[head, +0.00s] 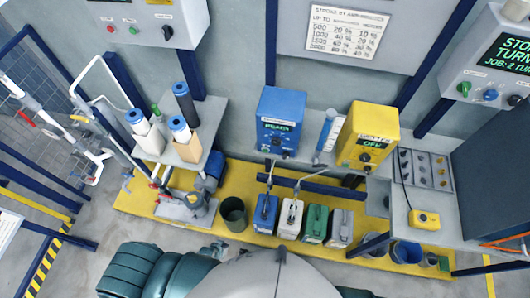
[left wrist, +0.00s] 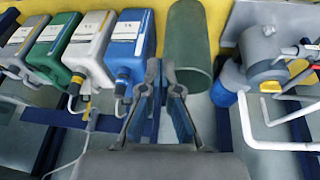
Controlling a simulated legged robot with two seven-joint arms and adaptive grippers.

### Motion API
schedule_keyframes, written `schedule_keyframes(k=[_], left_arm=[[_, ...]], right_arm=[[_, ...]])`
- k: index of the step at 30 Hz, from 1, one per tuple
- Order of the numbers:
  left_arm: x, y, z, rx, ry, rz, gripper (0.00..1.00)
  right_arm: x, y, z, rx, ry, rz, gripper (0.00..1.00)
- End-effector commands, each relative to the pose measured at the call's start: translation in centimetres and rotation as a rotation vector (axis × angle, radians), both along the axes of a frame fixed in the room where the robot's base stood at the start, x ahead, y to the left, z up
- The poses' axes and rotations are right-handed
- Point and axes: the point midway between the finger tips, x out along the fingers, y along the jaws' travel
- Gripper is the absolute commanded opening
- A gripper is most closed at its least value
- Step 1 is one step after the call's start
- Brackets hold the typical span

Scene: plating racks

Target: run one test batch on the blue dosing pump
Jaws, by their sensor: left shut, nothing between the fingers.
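The blue dosing pump (head: 281,122) is mounted at the middle of the wall, with a lit green display and a dark knob below it. Its display text is too small to read surely. A yellow pump (head: 367,137) to its right shows "OFF". A blue jug (head: 265,214) stands below the blue pump, and it also shows in the left wrist view (left wrist: 129,45). My left gripper (left wrist: 163,75) is shut and empty, near the blue jug and the dark green bin (left wrist: 190,38). My right gripper is out of view.
White (head: 290,218), green (head: 315,222) and grey (head: 340,227) jugs stand in a row on the yellow platform (head: 135,198). A stroke chart (head: 347,30) hangs above. A control panel (head: 500,62) is at upper right. A grey bench (head: 440,236) carries a yellow pendant box (head: 424,219).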

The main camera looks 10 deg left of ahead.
Motion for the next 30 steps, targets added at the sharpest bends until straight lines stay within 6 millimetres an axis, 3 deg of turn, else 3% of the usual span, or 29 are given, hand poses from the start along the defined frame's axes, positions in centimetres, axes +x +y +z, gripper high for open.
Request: schedule_keyframes(k=[1, 6, 11, 15, 19, 24, 30], left_arm=[[2.3, -0.2, 1.0, -0.025, -0.039, 0.005, 0.0], [9.4, -1.6, 5.7, -0.127, -0.167, 0.01, 0.0], [14.9, -3.4, 11.2, -0.235, -0.287, -0.011, 0.0], [18.8, -5.2, 16.7, -0.337, -0.393, -0.047, 0.0], [21.4, -7.1, 22.2, -0.432, -0.488, -0.096, 0.0], [23.2, -9.3, 28.5, -0.538, -0.588, -0.163, 0.0], [23.7, -10.7, 32.8, -0.61, -0.653, -0.213, 0.0]], right_arm=[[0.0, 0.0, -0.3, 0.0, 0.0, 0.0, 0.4], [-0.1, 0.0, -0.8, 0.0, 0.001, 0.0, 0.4], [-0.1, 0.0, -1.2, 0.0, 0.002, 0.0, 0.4], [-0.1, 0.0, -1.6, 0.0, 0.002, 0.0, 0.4], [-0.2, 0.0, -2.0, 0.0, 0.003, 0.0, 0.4], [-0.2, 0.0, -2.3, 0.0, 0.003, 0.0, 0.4], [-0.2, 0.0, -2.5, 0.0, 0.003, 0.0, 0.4]])
